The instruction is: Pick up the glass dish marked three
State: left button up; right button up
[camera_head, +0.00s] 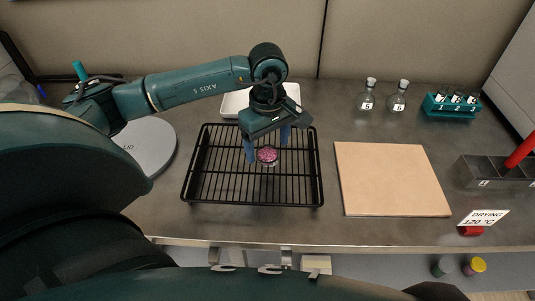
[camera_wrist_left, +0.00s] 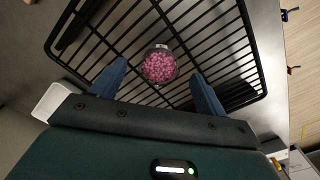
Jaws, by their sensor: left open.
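A small round glass dish (camera_head: 267,155) filled with pink granules sits on the black wire rack (camera_head: 221,199) on the bench. The dish also shows in the left wrist view (camera_wrist_left: 159,66), just ahead of the fingers; no number on it can be read. My left gripper (camera_head: 268,158) is open above the rack, with one blue finger on each side of the dish. In the left wrist view the gripper's fingertips (camera_wrist_left: 152,70) stand apart from the dish, with nothing between them but the dish area. My right gripper is not in view.
A white tray (camera_head: 233,104) lies behind the rack. A round white lid (camera_head: 151,150) is left, a tan board (camera_head: 392,180) right. Two stoppered bottles (camera_head: 367,96), a teal vial rack (camera_head: 450,106) and a grey compartment holder (camera_head: 498,178) stand further right.

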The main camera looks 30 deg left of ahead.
pick_arm(q)
notch_tip(320, 180, down, 2)
jog(key=shift+f, duration=0.1)
jog(key=c, duration=1)
